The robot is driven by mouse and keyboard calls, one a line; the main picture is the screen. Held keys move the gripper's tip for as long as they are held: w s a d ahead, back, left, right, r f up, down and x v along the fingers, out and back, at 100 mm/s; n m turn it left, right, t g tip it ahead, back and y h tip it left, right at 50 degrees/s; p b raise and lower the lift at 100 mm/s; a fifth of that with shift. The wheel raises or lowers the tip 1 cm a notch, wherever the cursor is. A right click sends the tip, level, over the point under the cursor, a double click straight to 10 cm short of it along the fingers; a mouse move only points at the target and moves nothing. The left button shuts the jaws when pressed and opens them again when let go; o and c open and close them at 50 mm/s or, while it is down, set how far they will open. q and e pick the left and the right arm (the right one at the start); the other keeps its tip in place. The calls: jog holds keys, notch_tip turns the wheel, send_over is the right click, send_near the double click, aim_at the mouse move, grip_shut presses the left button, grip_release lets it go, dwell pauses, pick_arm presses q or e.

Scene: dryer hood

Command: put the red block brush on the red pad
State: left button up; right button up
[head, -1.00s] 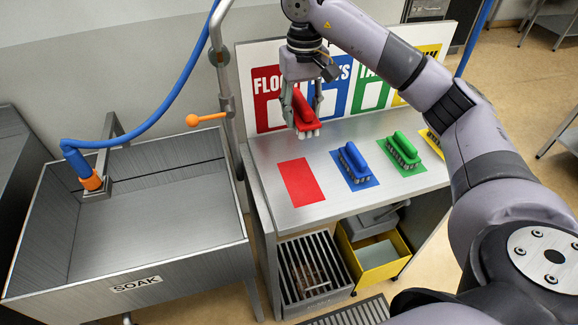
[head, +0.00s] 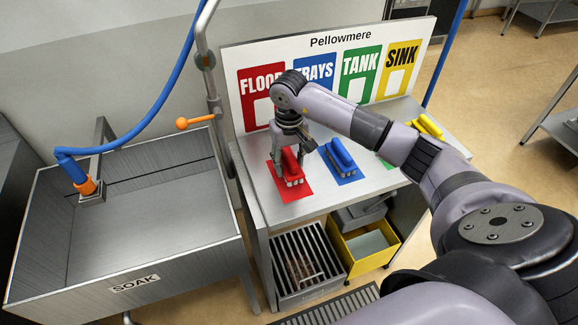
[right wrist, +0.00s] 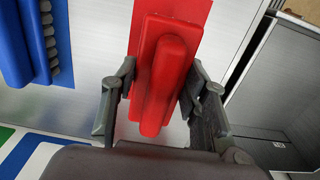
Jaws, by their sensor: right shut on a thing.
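The red block brush (head: 290,163) is upright over the red pad (head: 302,193) and looks set down on it, in from the pad's edges. In the right wrist view the brush (right wrist: 163,75) lies lengthwise, with the red pad (right wrist: 197,18) showing around its far end. My right gripper (head: 289,158) comes down from above with one finger on each side of the brush handle, shut on it. It also shows in the right wrist view (right wrist: 162,98). My left gripper is not in view.
The blue brush (head: 340,156) sits on its blue pad just right of the red one. My right arm hides the green brush. A yellow brush (head: 430,127) is farther right. The labelled board (head: 320,55) stands behind; the soak sink (head: 140,230) is left.

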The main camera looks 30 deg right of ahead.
aim_at(289, 169)
notch_tip(289, 169, down, 3)
jog(key=shift+r+p, duration=0.2)
jog(key=shift+p, duration=0.15)
jog(key=shift+f, duration=0.3)
jog(key=o, duration=1.1)
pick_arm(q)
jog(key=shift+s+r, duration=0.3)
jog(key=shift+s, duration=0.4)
pick_arm(e)
jog(key=shift+r, duration=0.25)
notch_tip(289, 169, up, 10)
jog(key=b, duration=0.4)
jog(key=shift+r, duration=0.15)
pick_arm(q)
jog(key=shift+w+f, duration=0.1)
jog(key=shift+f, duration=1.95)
pick_arm(e)
jog(key=shift+r, duration=0.75)
